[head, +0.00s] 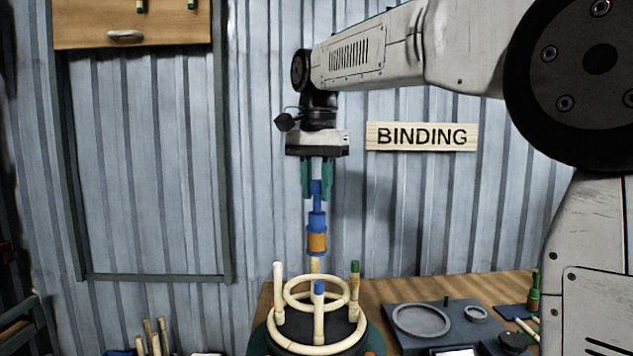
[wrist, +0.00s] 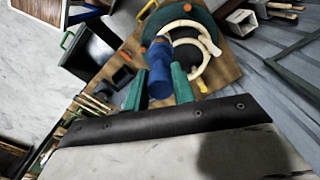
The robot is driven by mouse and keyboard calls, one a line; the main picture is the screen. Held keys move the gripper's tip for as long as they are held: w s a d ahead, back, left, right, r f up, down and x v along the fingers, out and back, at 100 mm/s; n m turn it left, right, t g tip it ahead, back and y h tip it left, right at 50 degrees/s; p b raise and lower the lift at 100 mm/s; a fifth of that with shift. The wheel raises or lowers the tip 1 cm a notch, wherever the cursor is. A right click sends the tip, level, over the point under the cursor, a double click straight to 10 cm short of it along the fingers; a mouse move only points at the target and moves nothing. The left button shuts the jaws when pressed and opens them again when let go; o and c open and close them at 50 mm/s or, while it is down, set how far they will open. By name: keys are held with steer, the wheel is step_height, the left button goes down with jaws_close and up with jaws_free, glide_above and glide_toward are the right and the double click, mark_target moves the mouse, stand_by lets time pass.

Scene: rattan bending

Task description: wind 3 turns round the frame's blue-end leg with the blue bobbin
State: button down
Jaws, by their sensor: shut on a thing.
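My gripper (head: 318,192) points straight down and is shut on the top of the blue bobbin (head: 316,220). The bobbin hangs upright, with an orange-tan winding low on its body. It also shows in the wrist view (wrist: 159,72) between the green fingers. The rattan frame (head: 297,343) stands below, with rings and upright legs. The blue-end leg (head: 319,312) is at the front, nearest the head camera. In the head view the bobbin is above and behind that leg's tip, apart from it. The bobbin partly hides a pale leg at the back. No strand to the leg can be made out.
A white-ended leg (head: 278,292) stands left and a green-end leg (head: 355,290) right. A grey tray with round recesses (head: 452,318) lies on the wooden bench (head: 500,285) at right. Rattan sticks (head: 152,338) stand at lower left. A BINDING sign (head: 421,137) hangs behind.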

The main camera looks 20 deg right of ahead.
mark_target(321, 251)
steer(key=f, duration=0.9)
steer(key=d+f, duration=0.1)
steer(key=f, duration=0.3)
steer(key=shift+f, duration=1.3)
steer(key=shift+a, duration=0.1)
